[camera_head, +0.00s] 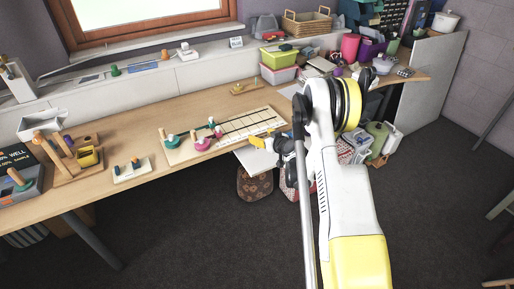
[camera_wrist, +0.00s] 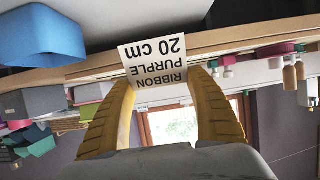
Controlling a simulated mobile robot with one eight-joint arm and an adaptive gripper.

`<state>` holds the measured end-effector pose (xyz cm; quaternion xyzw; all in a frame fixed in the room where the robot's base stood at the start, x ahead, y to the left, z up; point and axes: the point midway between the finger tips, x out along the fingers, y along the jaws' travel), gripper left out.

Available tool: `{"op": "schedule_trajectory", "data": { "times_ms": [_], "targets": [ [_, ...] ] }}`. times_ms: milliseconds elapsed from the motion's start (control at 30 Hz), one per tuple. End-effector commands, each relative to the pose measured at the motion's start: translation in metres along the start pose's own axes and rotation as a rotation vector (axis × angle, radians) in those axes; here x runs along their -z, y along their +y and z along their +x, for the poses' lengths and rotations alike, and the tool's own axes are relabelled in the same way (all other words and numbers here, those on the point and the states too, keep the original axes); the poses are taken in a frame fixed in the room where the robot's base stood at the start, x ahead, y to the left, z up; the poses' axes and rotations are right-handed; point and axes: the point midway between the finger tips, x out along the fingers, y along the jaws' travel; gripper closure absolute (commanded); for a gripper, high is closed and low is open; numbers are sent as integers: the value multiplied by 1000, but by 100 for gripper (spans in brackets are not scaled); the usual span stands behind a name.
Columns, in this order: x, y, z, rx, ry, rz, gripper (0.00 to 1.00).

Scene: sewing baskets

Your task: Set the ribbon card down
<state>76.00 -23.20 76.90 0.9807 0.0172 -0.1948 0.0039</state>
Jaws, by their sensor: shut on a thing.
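The white ribbon card (camera_wrist: 155,62), with black print reading "RIBBON PURPLE 20 cm", stands between the fingertips of my gripper (camera_wrist: 160,80) in the wrist view. Its print is upside down there. My gripper is shut on its lower part in that picture. In the head view my gripper (camera_head: 257,142), with yellow fingers, is at the front edge of the wooden table (camera_head: 130,115), just right of some colored pieces.
A pale gridded board (camera_head: 240,128) lies on the table beyond my gripper. Pink and teal pieces (camera_head: 203,144) stand at its left. A wooden stand (camera_head: 62,166) and a small pegged board (camera_head: 132,171) are farther left. Stacked bins (camera_head: 280,58) stand at the back. Bare tabletop shows behind the board.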

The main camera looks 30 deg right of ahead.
Motion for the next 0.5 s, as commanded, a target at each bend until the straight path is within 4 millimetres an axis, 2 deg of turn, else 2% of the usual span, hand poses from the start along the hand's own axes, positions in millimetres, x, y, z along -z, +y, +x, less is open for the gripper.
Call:
{"op": "schedule_trajectory", "data": {
  "times_ms": [100, 267, 500],
  "targets": [
    [-6, -13, 13, 1, 0, 0, 48],
    [-11, -17, 19, -1, 0, 1, 48],
    [-44, -17, 32, -1, 0, 1, 48]
  ]
}}
